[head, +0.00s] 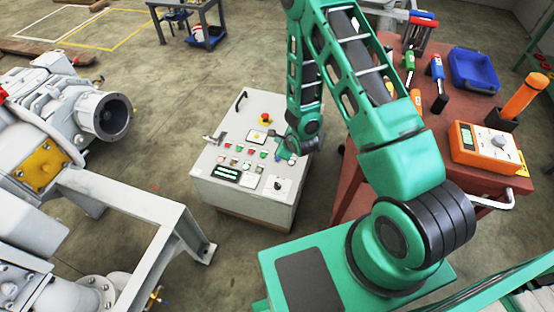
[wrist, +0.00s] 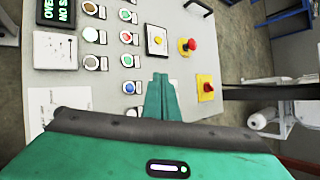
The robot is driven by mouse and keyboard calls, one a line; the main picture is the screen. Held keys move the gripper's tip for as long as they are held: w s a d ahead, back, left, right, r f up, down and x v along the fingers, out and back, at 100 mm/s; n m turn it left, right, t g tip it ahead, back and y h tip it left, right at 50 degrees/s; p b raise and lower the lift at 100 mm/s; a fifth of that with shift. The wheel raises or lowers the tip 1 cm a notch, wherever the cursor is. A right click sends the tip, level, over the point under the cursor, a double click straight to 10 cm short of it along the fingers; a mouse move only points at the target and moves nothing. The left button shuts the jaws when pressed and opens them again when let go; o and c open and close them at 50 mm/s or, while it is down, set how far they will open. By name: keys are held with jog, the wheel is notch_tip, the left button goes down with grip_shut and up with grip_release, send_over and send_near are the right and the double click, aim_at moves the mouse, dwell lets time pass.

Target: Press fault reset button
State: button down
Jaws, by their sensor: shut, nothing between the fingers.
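The grey control cabinet (head: 252,200) stands on the floor, its sloped panel carrying several small round buttons in green, red, white and blue. The labels are too small to read, so I cannot tell by text which one is the fault reset button. In the wrist view, a blue button (wrist: 129,87) sits just left of my gripper (wrist: 160,76). The green fingers are together and empty, pointing over the panel (wrist: 102,68). In the head view my gripper (head: 279,138) is over the panel's right part. Whether it touches the panel is unclear.
A red emergency stop (wrist: 188,46) and a red-yellow switch (wrist: 205,87) are right of the fingers. A lit green display (wrist: 55,12) is at upper left. A red workbench (head: 400,150) with tools stands to the right; grey pump machinery (head: 50,130) is to the left.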

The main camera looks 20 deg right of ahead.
send_over(279, 162)
jog(key=shift+w+f, duration=0.15)
jog(key=shift+f, duration=4.25)
jog(key=shift+f, duration=0.15)
jog(key=shift+f, duration=0.2)
jog(key=shift+f, duration=0.45)
jog(key=shift+r, duration=0.85)
jog(key=shift+r, duration=2.5)
